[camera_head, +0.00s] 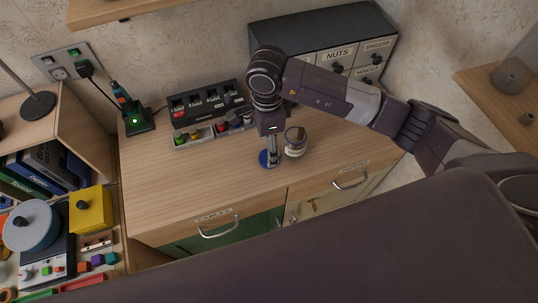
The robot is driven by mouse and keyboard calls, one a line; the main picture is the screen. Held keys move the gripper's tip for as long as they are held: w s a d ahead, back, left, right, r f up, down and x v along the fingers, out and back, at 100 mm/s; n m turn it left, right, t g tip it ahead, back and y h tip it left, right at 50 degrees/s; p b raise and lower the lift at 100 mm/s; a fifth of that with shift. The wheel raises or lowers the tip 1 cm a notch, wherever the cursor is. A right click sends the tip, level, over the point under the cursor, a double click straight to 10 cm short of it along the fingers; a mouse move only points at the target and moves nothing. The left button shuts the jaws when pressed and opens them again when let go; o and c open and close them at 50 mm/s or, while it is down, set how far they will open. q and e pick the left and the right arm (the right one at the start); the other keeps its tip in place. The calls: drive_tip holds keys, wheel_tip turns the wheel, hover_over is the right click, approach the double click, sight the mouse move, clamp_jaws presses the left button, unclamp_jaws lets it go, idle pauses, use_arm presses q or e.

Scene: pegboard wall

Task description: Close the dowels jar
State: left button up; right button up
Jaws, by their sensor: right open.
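The dowels jar (295,145) is a small clear jar with a pale label. It stands upright on the wooden worktop with its top uncovered and brown contents showing at the mouth. A round blue lid (265,159) lies on the worktop just left of the jar. My right gripper (272,160) points down over the lid, its fingers at the lid's right part. It is open; whether the fingers touch the lid is too small to tell. My left gripper is not in view.
A dark battery charger rack (207,102) and small bins (194,137) stand behind to the left. A green-lit tool dock (137,122) is at the far left corner. A labelled drawer cabinet (322,35) stands at the back. The worktop's front left is clear.

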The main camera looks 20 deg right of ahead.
drive_tip(key=shift+f, duration=0.15)
drive_tip(key=shift+d+f+p, duration=0.15)
drive_tip(key=shift+f+p, duration=0.25)
drive_tip(key=shift+p, duration=0.05)
drive_tip(key=f, duration=0.1)
drive_tip(key=f+p, duration=0.2)
drive_tip(key=shift+d+f, duration=0.2)
drive_tip(key=shift+d, duration=0.1)
drive_tip(key=shift+f, duration=0.5)
drive_tip(key=shift+c, duration=0.7)
drive_tip(key=c, duration=0.7)
